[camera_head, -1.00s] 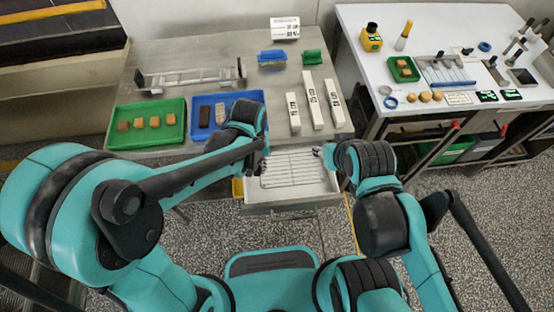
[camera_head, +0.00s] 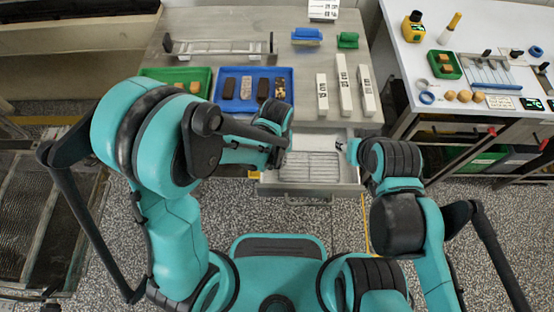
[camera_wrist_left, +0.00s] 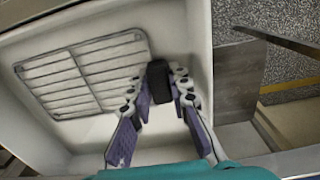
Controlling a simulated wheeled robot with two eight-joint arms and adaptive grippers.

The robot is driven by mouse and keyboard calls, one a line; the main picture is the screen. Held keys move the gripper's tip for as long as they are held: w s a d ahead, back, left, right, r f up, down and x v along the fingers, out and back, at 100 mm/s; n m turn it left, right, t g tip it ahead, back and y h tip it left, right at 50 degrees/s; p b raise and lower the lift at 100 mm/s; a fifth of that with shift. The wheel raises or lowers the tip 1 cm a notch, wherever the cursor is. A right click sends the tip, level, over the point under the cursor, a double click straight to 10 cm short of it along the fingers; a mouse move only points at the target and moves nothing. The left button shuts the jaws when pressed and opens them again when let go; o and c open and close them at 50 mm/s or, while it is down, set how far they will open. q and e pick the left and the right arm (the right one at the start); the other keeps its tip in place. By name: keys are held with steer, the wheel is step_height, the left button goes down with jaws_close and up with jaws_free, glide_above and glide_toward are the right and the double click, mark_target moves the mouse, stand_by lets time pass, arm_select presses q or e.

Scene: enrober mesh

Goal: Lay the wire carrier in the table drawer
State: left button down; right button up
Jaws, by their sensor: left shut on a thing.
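The table drawer (camera_head: 352,176) stands open below the steel table's front edge. The wire carrier (camera_head: 312,166), a pale grid of thin bars, is within the drawer's outline. It also shows in the left wrist view (camera_wrist_left: 82,75), inside the white walls. My left gripper (camera_head: 284,152) is at the drawer's left side. In the left wrist view its fingers (camera_wrist_left: 158,92) close around a black block beside the grid, seemingly the carrier's grip. Whether the grid touches the drawer floor cannot be told. My right gripper (camera_head: 343,147) is near the drawer's right side; its fingers are too small to judge.
On the steel table are a green tray (camera_head: 205,95), a blue tray (camera_head: 284,100) with dark bars, several white length blocks (camera_head: 344,83) and a metal rack (camera_head: 220,48). A white table (camera_head: 410,80) with tools stands at the right.

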arm_select(q)
steer(key=c, duration=1.4)
jaws_free()
steer(key=shift+r+p, duration=0.3)
steer(key=shift+p, duration=0.05)
step_height(320, 180, up, 12)
steer(key=p, duration=0.5)
steer(key=s+a+r+t, duration=0.1)
steer(key=a+r+t, duration=0.1)
steer(key=a, duration=0.3)
steer(key=s+a+r+t, duration=0.1)
steer(key=a+r+t, duration=0.1)
steer(key=a+r, duration=0.3)
steer(key=s+a+r+t, duration=0.2)
steer(key=a+r+t, duration=0.1)
steer(key=a, duration=0.3)
steer(key=shift+s+a+r+b, duration=0.1)
steer(key=shift+a+r+b, duration=0.2)
steer(key=shift+a+r, duration=0.1)
